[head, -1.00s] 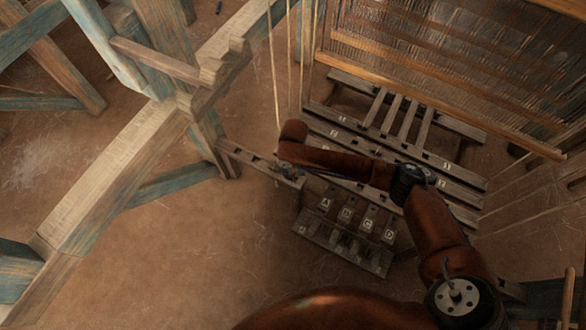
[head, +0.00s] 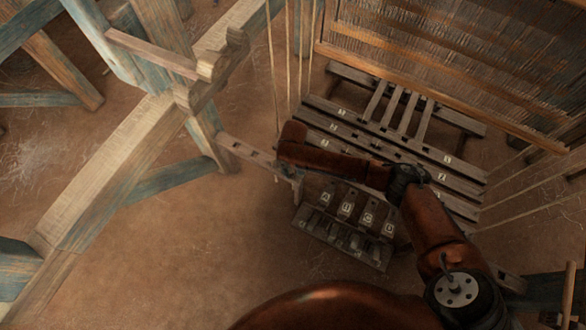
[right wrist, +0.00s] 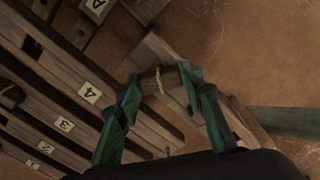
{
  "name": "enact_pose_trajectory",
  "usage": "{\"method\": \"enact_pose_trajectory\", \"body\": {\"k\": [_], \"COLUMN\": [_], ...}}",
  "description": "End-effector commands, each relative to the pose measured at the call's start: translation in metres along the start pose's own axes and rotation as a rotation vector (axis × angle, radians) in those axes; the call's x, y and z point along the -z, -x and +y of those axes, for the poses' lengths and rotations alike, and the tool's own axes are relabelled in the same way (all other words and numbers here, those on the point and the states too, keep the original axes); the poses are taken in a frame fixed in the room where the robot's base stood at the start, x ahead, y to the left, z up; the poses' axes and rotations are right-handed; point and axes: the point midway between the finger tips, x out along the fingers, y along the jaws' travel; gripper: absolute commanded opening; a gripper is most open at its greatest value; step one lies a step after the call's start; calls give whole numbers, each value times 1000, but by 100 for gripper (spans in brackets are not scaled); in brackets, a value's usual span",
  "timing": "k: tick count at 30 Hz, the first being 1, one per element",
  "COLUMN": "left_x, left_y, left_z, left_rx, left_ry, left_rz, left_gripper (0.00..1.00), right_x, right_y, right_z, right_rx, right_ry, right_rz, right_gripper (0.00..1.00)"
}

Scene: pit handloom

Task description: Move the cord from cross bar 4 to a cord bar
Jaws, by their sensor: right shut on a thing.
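In the right wrist view my right gripper (right wrist: 163,82) has its green fingers closed on a short brown piece with a pale cord (right wrist: 160,84) looped across it. A wooden bar lies just beneath the fingertips. Cross bar 4 (right wrist: 72,79), with its white number plate, runs diagonally to the left of the fingers, apart from them. My left gripper is out of view.
Other numbered cross bars (head: 390,151) lie behind my right forearm. The loom's reed and warp frame (head: 440,75) stand at upper right, with thin upright cords (head: 272,75) left of them. A heavy beam (head: 120,165) crosses the left. The earth floor between is clear.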

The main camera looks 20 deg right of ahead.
Motion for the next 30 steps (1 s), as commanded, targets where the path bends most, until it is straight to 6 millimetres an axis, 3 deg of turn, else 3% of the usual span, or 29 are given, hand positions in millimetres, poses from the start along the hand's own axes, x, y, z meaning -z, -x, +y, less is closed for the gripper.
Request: {"method": "enact_pose_trajectory", "body": {"k": [7,8,16,26,30], "left_x": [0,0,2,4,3], "left_y": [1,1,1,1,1], "left_z": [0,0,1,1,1], "left_rx": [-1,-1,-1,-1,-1], "left_ry": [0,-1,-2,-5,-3], "left_rz": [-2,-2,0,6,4], "left_gripper": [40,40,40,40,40], "right_x": [0,0,0,0,1], "right_y": [0,0,0,2,17], "right_z": [0,0,0,0,0], "right_rx": [0,0,0,0,1], "right_ry": [0,0,0,0,0], "right_rz": [0,0,0,0,3], "right_gripper": [17,36,55,56,56]}}
